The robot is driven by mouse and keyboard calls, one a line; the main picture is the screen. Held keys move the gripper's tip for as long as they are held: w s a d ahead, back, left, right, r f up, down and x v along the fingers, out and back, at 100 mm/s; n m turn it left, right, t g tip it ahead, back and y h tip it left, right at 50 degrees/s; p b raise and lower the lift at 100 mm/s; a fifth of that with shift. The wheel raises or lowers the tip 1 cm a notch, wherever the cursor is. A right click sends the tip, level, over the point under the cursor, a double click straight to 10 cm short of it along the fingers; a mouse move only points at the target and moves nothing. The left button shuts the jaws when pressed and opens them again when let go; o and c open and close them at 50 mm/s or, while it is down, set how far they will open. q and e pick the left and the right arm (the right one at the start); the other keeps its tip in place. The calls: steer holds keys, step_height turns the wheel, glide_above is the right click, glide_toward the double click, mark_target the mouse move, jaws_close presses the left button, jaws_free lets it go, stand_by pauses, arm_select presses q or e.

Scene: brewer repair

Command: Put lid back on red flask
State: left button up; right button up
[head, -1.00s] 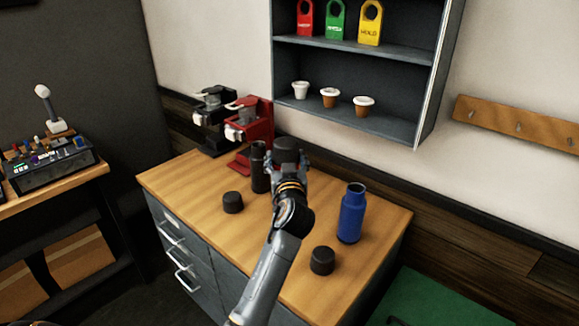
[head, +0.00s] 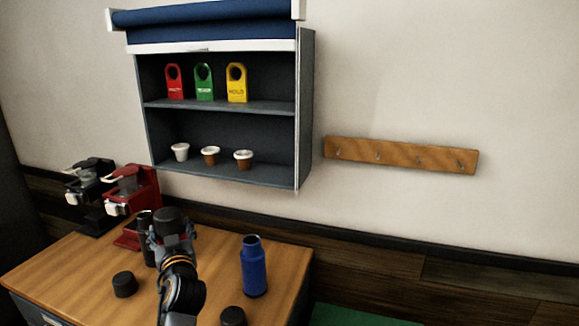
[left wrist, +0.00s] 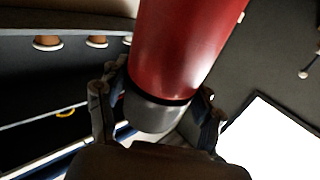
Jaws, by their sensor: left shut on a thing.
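The red flask (left wrist: 185,45) fills the upper middle of the left wrist view, which appears upside down. Its grey lid (left wrist: 152,112) meets the red body at a dark band; I cannot tell if it is fully seated. My left gripper (left wrist: 157,120) has its fingers on both sides of the lid and is shut on it. In the head view my left gripper (head: 172,240) is at the back of the wooden counter, with the dark lid top (head: 168,221) showing between its fingers. The red body is hidden there. My right gripper is not in view.
An open dark flask (head: 145,232) stands just left of my gripper, with a red brewer (head: 133,195) behind. An open blue flask (head: 254,268) stands to the right. Loose black lids lie at left (head: 124,284) and front (head: 232,316). A shelf (head: 220,108) hangs above.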

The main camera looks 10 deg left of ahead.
arm_select(q)
steer(key=s+d+f+m+t+h+b, duration=0.1)
steer(key=s+d+f+m+h+b, duration=0.1)
steer(key=s+d+f+h, duration=0.3)
steer(key=s+d+f+m+t+h+b, duration=0.1)
steer(key=s+d+f+m+h, duration=0.3)
steer(key=s+d, duration=0.8)
steer(key=s+f+t, duration=0.1)
steer(key=s, duration=0.1)
steer(key=shift+s+m+h+b, duration=0.3)
steer(key=shift+s+h+b, duration=0.05)
steer(key=shift+h+b, duration=0.05)
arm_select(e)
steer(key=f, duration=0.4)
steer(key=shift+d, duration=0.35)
arm_select(q)
steer(key=shift+f, duration=0.1)
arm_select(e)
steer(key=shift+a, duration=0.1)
